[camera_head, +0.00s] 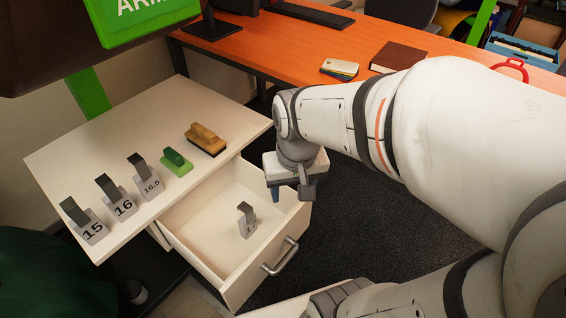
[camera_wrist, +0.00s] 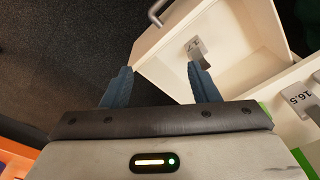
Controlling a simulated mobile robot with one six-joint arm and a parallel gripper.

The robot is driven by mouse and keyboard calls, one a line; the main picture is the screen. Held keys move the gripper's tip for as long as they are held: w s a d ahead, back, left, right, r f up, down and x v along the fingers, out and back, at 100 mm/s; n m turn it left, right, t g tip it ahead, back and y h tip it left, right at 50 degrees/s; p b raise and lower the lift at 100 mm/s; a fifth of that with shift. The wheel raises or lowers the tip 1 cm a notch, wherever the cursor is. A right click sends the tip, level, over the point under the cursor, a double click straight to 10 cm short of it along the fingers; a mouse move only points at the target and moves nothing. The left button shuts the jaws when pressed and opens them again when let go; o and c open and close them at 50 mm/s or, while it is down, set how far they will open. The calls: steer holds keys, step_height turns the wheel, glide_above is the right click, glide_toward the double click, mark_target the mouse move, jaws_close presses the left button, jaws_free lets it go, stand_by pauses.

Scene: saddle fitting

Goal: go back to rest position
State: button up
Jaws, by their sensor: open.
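My gripper (camera_head: 294,190) hangs at the end of my arm, just above and beyond the right wall of the open drawer (camera_head: 290,226). In the wrist view my gripper (camera_wrist: 160,88) shows two blue fingers set wide apart with nothing between them. A grey metal piece (camera_head: 246,218) stands alone on the drawer floor, apart from my gripper.
On the white cabinet top (camera_head: 120,170) stand pieces marked 15 (camera_head: 92,232), 16 (camera_head: 122,207) and 16.5 (camera_head: 151,187), a green block (camera_head: 176,165) and a brown brush-like block (camera_head: 206,141). An orange desk (camera_head: 300,45) lies behind. Dark floor (camera_head: 370,225) is open right of the drawer.

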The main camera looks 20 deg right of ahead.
steer(key=shift+s+d+r+n, duration=0.15)
steer(key=shift+s+n, duration=0.35)
steer(key=shift+s, duration=0.2)
stand_by(1.0)
steer(key=shift+c, duration=0.5)
